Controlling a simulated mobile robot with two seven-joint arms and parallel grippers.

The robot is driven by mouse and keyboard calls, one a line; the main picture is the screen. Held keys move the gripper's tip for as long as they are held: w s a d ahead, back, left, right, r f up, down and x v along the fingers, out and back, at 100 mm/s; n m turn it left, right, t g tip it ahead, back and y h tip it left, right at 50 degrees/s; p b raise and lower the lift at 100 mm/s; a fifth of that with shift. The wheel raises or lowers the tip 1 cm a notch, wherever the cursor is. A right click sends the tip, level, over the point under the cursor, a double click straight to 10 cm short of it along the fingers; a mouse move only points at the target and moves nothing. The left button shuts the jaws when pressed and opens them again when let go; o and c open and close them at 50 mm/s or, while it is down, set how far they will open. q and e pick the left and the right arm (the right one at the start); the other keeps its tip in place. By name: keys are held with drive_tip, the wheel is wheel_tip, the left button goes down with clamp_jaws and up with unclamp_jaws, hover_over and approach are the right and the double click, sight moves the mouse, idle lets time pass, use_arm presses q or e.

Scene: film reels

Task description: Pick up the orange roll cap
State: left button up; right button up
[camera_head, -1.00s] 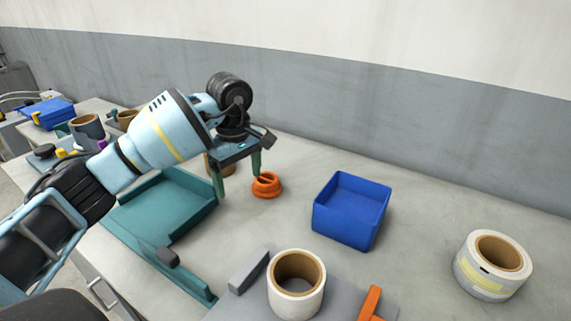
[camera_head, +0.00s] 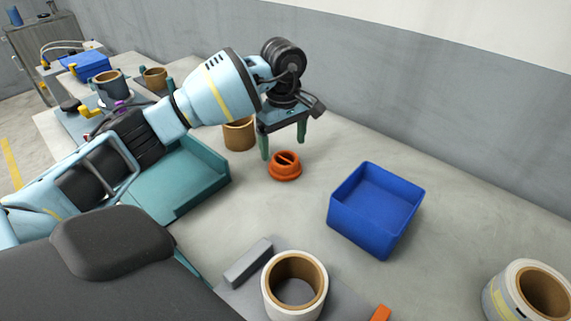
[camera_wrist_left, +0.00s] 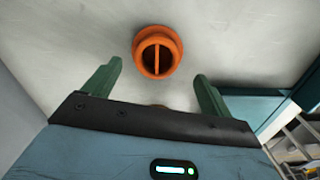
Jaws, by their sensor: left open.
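The orange roll cap (camera_head: 285,166) lies on the grey table, a round ringed piece with a bar across its opening. It also shows in the left wrist view (camera_wrist_left: 157,52), just beyond the fingertips and roughly midway between them. My left gripper (camera_head: 284,147) points down, with its two green fingers apart and nothing between them. In the head view it is above and behind the cap. The fingers show in the wrist view (camera_wrist_left: 158,70) on either side, apart from the cap. My right gripper is not in view.
A blue bin (camera_head: 345,216) stands right of the cap. A teal tray (camera_head: 200,185) lies to the left, and a brown roll (camera_head: 239,134) stands behind it. White rolls stand at the front (camera_head: 268,293) and far right (camera_head: 497,298). The table around the cap is clear.

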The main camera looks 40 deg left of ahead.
sight(285, 158)
use_arm(q)
drive_tip(key=shift+w+f, duration=0.2)
drive_tip(key=shift+f, duration=2.3)
drive_tip(key=c, duration=1)
drive_tip(key=shift+c, duration=0.2)
